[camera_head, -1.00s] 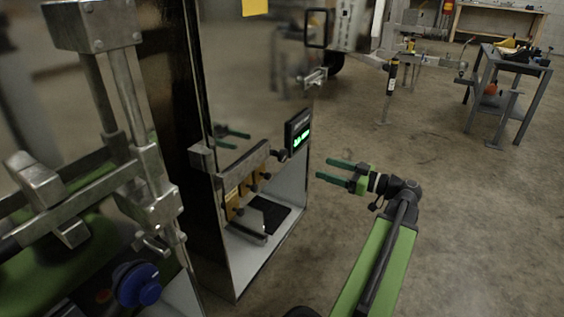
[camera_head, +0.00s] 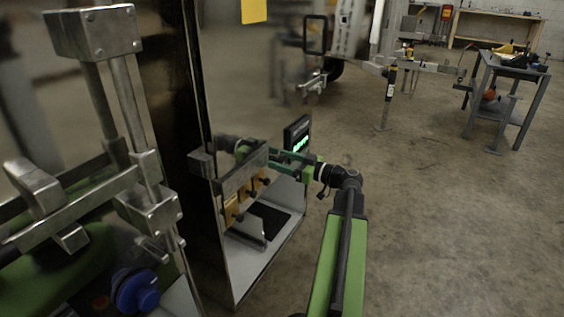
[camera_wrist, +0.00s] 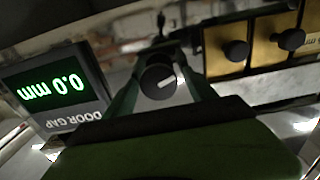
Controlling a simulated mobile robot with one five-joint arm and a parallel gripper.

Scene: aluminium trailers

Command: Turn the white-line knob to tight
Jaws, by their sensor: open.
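The black knob (camera_wrist: 156,76) with a short white line on its face shows in the wrist view, between the two fingers of my gripper (camera_wrist: 160,88). The white line points to the right in that view. The fingers stand open on either side of the knob, and I cannot tell if either touches it. In the head view my gripper (camera_head: 281,161) reaches from the right to the front of the metal cabinet (camera_head: 213,243), just below the display. The knob is hidden behind the fingers there.
A display (camera_wrist: 52,90) marked "DOOR GAP" reads 0.0 mm beside the knob. Brass plates (camera_wrist: 225,50) with more black knobs sit on the other side. A blue knob (camera_head: 135,290) and metal clamp frame (camera_head: 95,35) are at left.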

